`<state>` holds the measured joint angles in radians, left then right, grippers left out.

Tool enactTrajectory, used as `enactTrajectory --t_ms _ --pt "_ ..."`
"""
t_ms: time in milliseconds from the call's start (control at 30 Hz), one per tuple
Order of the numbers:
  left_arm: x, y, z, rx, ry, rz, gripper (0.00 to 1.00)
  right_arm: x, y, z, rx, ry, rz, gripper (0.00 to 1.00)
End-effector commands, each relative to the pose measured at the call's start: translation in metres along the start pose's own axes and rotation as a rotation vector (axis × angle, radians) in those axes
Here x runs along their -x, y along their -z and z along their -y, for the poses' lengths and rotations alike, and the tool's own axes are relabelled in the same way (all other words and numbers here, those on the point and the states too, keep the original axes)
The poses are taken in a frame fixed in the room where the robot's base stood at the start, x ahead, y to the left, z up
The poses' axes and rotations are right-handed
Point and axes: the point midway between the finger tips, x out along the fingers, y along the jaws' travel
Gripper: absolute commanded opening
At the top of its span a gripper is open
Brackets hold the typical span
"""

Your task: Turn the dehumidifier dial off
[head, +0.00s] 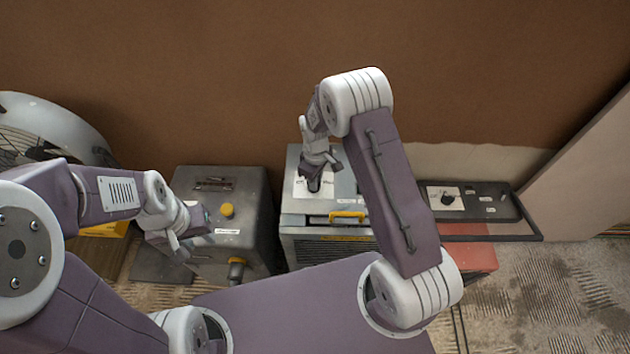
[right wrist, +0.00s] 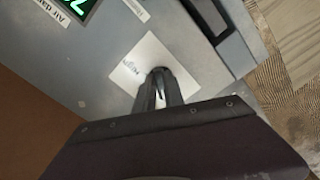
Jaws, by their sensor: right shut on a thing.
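The dehumidifier (head: 300,220) is the grey metal unit at centre, with a yellow handle on its front edge. Its dial (right wrist: 158,74) is a small dark knob on a white printed plate (right wrist: 185,62). My right gripper (head: 315,178) reaches down onto that plate from above. In the right wrist view its two dark fingers (right wrist: 160,92) are shut on the dial and hide most of it, so the dial's pointing direction cannot be read. My left gripper (head: 192,246) is open and empty, in front of a grey box at the left.
The grey box (head: 245,195) has a yellow button. A white drum-like fan (head: 50,120) stands far left. A black-framed panel (head: 500,205) with another knob sits right, above a red case (head: 470,258). A green display (right wrist: 80,6) lies near the plate. The brown wall is close behind.

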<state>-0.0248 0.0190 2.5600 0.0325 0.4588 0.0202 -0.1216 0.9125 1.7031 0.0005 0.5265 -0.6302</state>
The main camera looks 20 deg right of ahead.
Motion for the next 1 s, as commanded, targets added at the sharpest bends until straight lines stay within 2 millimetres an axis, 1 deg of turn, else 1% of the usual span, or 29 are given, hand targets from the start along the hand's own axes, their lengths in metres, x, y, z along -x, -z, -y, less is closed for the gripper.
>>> enactTrajectory --t_ms 567,600,667,933,1000 --pt "0.0001 0.0000 0.0000 0.000 0.000 0.000 0.36 0.0019 0.0001 -0.0017 0.034 -0.003 -0.001 0.00" --pt "0.0001 0.0000 0.0000 0.000 0.000 0.000 0.36 0.0019 0.0001 -0.0017 0.034 -0.003 -0.001 0.19" --pt "0.0001 0.0000 0.0000 0.000 0.000 0.000 0.36 0.0018 0.0002 -0.0016 0.033 -0.002 -0.001 0.35" --pt "-0.0003 0.0000 0.0000 0.000 0.000 0.000 0.36 0.0009 0.0001 -0.0009 0.032 -0.001 -0.001 0.35" --pt "-0.0015 -0.0002 0.0000 0.000 0.000 0.000 0.36 0.0036 0.0005 -0.0011 0.032 -0.002 -0.002 0.35"
